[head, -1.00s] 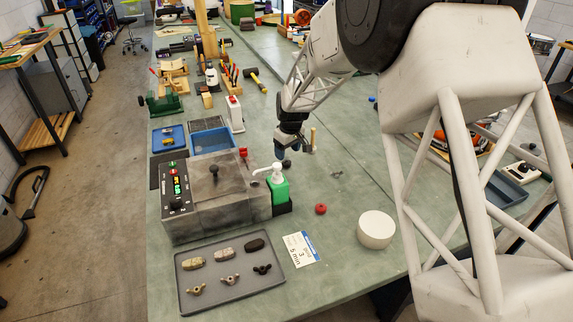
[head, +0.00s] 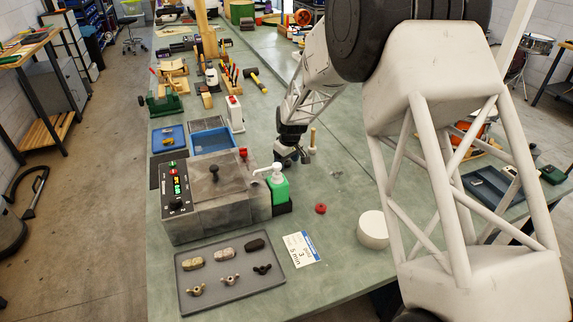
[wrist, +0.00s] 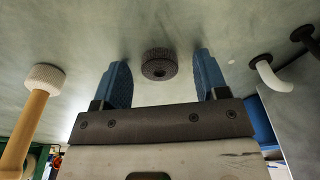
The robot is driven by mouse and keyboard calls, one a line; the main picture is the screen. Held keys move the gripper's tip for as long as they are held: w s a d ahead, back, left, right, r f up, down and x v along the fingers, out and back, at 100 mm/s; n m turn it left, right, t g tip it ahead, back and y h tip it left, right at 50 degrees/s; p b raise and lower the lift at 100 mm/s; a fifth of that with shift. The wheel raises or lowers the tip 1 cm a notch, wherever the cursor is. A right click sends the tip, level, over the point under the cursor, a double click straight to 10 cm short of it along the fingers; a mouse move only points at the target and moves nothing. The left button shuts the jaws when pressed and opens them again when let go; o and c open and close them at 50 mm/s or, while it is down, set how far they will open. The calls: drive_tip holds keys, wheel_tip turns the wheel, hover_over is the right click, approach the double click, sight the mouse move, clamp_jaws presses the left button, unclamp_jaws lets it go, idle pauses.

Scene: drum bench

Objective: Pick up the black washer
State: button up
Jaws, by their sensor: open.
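A round black washer (wrist: 160,64) with a hole in its middle and a ridged rim lies on the green-grey bench in the wrist view. My gripper (wrist: 162,60) is open, with one blue finger on either side of the washer and a gap to each. The fingers do not touch it. In the head view my gripper (head: 290,157) is low over the bench, behind the green bottle. The washer cannot be made out clearly there.
A wooden-handled tool with a white head (wrist: 45,77) stands left of my gripper in the wrist view. A grey tray (head: 232,292) holds several small parts.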

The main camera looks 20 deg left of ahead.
sight(287, 162)
drive_tip(key=c, duration=1)
drive_tip(key=shift+r, duration=0.1)
drive_tip(key=shift+c, duration=0.2)
wheel_tip(287, 162, up, 10)
idle(0.3)
